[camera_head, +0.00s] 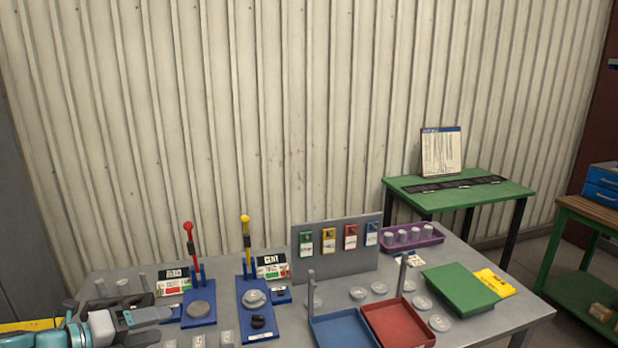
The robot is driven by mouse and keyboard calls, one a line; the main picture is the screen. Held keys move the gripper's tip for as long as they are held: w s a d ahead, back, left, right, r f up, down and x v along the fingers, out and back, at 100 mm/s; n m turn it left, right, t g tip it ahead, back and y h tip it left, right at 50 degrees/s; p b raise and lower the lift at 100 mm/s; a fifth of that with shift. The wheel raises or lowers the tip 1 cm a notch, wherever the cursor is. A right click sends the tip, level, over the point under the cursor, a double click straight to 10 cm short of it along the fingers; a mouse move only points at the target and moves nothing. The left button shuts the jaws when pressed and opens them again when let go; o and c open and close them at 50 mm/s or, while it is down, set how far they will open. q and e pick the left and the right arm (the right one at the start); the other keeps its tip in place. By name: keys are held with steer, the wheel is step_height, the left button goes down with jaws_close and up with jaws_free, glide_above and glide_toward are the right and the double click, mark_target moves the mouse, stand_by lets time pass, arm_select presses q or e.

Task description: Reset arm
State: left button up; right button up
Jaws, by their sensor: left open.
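My left gripper (152,325) reaches in from the lower left corner, over the left front part of the grey table (500,318). Its jaws are open and I see nothing between them. The teal and grey arm behind it is partly cut off by the frame edge. My right gripper is not in view.
Two blue lever presses, one with a red lever (192,250) and one with a yellow lever (246,240), stand right of my gripper. Further right are a tag board (337,262), a blue tray (343,330), a red tray (398,322), a purple holder (412,238) and a green block (460,288). Corrugated wall stands behind.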

arm_select(q)
steer(key=s+d+f+n+g+h, duration=0.1)
steer(key=s+d+f+n+g, duration=0.15)
steer(key=d+f+n, duration=1.25)
steer(key=s+d+f+n+g+y, duration=0.2)
steer(key=s+f+n, duration=0.3)
steer(key=f, duration=0.5)
steer(key=s+d+f+n+g+y, duration=0.2)
steer(key=s+d+f, duration=0.1)
steer(key=s+f, duration=0.55)
steer(key=s+a+f+n+g+y, duration=0.2)
steer(key=s+a+f+n+g, duration=0.1)
steer(key=s+n, duration=0.6)
steer(key=shift+f+n, duration=0.7)
steer(key=shift+f, duration=0.2)
